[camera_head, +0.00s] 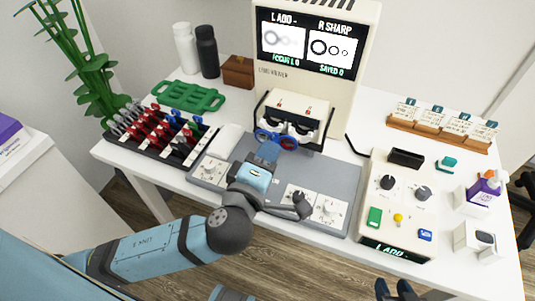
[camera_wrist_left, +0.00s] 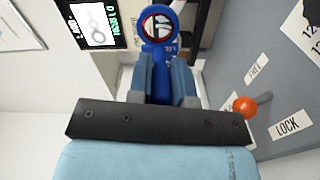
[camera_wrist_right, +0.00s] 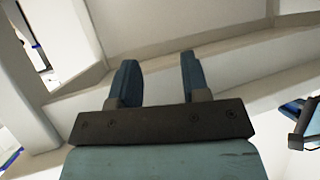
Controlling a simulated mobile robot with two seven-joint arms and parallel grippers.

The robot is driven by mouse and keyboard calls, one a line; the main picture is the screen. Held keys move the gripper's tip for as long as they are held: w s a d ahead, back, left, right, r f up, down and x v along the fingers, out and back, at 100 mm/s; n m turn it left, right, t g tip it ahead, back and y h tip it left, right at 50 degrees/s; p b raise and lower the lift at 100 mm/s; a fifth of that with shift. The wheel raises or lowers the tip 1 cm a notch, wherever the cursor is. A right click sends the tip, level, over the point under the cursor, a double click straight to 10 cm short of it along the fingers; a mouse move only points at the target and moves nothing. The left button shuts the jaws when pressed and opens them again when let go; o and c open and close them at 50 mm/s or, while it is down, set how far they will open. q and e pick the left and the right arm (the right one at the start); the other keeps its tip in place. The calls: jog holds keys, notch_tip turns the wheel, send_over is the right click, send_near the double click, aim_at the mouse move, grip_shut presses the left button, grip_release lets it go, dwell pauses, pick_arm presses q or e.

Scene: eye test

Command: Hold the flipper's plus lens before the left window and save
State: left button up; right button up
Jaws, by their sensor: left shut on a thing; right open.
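My left gripper (camera_head: 264,157) is shut on the blue handle of a flipper (camera_head: 263,137), which has ring lenses at its end. In the left wrist view, the flipper (camera_wrist_left: 158,50) stands upright between the fingers; its blue ring has a red inner edge. The rings are just in front of the cream viewer (camera_head: 292,106), near its left side; I cannot tell exact alignment or which lens faces the window. The screen (camera_head: 306,46) reads "L ADD -", "R SHARP", "FOCUS L 0", "SAVED 0"; its left picture is faint. My right gripper (camera_head: 396,291) is open and empty at the bottom edge.
A control box (camera_head: 398,238) with knobs, green, yellow and blue buttons and an "L ADD" display stands at right. A black rack (camera_head: 150,147) of several red and grey handles stands left. A grey base plate (camera_head: 335,172) lies under my left arm. A wooden card rack (camera_head: 440,133) stands back right.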

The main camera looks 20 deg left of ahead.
jog(key=shift+f, duration=0.4)
jog(key=shift+r, duration=0.15)
grip_shut()
dwell(1.5)
